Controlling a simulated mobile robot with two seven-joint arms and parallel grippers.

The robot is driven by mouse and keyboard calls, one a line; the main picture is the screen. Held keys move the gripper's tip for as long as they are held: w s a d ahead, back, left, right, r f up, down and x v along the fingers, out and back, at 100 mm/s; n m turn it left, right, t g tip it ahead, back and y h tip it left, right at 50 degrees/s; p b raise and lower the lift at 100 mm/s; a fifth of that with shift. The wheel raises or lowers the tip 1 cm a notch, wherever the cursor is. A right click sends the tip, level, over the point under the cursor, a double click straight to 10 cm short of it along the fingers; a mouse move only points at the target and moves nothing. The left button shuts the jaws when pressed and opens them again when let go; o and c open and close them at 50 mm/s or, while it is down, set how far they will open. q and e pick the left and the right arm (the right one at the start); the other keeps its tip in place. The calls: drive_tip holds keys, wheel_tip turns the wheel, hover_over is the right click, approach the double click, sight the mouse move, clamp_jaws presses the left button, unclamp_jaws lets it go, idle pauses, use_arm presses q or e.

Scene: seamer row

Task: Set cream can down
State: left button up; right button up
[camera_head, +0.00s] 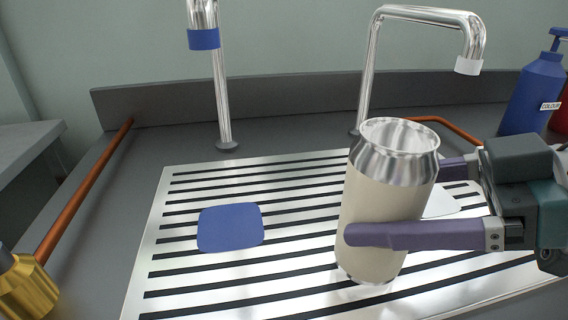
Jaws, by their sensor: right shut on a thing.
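The cream can (375,215) has a silver top with an open rim. It is held slightly tilted over the slatted metal drainer plate (180,263). My right gripper (400,200) comes in from the right, and its purple fingers are shut around the can's middle. The can's base is close to the slats; I cannot tell whether it touches them. A white pad (440,205) is partly hidden behind the can and the gripper. A blue pad (230,228) lies bare on the plate to the left. My left gripper does not show.
A chrome spout with a blue band (204,39) and one with a white tip (467,66) stand behind the plate. Orange rails (85,190) run along the sides. A blue pump bottle (533,95) and a red container (561,112) stand at the right. A gold fitting (25,287) is front left.

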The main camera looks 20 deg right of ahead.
drive_tip(key=shift+f, duration=0.4)
drive_tip(key=shift+f, duration=0.15)
drive_tip(key=o, duration=1.3)
